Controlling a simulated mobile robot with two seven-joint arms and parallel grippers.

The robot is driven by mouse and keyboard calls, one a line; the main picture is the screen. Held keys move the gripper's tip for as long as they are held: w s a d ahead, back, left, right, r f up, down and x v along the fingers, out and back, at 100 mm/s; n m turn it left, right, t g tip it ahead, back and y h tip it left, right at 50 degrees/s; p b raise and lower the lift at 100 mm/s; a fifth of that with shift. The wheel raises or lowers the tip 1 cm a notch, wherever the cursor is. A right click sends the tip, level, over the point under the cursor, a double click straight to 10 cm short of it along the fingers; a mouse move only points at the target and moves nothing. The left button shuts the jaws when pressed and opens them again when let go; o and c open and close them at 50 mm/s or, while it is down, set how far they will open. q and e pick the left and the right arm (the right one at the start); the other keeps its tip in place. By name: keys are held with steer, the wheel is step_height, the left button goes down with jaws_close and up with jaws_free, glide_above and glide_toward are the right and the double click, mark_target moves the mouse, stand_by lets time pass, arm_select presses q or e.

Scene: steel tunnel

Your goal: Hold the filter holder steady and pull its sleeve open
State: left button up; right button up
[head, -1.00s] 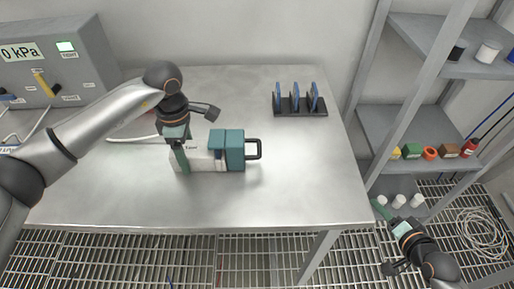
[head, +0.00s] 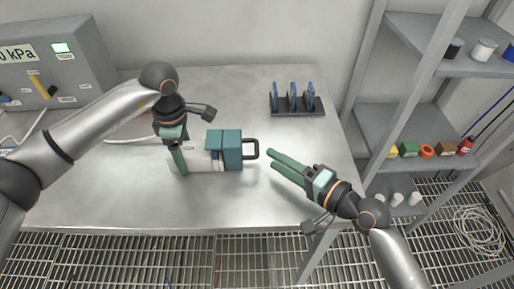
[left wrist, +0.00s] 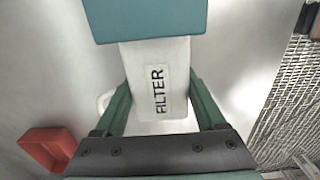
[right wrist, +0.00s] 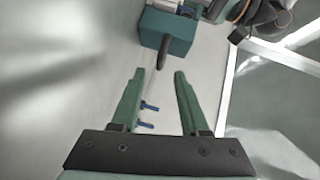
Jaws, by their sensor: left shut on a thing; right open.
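The filter holder has a white body (left wrist: 158,85) labelled FILTER and a teal sleeve (head: 226,149) over its right part. A black loop handle (head: 251,149) sticks out of the sleeve's right end. My left gripper (head: 182,160) is shut on the white body, with one finger on each side of it in the left wrist view. My right gripper (head: 288,167) is open and empty, to the right of the handle and apart from it. In the right wrist view the handle (right wrist: 163,52) and sleeve (right wrist: 168,28) lie beyond the open fingertips (right wrist: 160,75).
A dark rack (head: 297,106) with several blue-edged plates stands at the table's back right. A grey gauge box (head: 50,65) stands at the back left. A red object (left wrist: 48,148) shows in the left wrist view. Shelves (head: 400,125) stand right of the table (head: 110,195).

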mark_target(257, 148)
steer(key=x, duration=0.7)
steer(key=c, duration=0.7)
jaws_close()
steer(key=shift+s+f, duration=0.1)
steer(key=shift+f, duration=0.05)
stand_by(0.5)
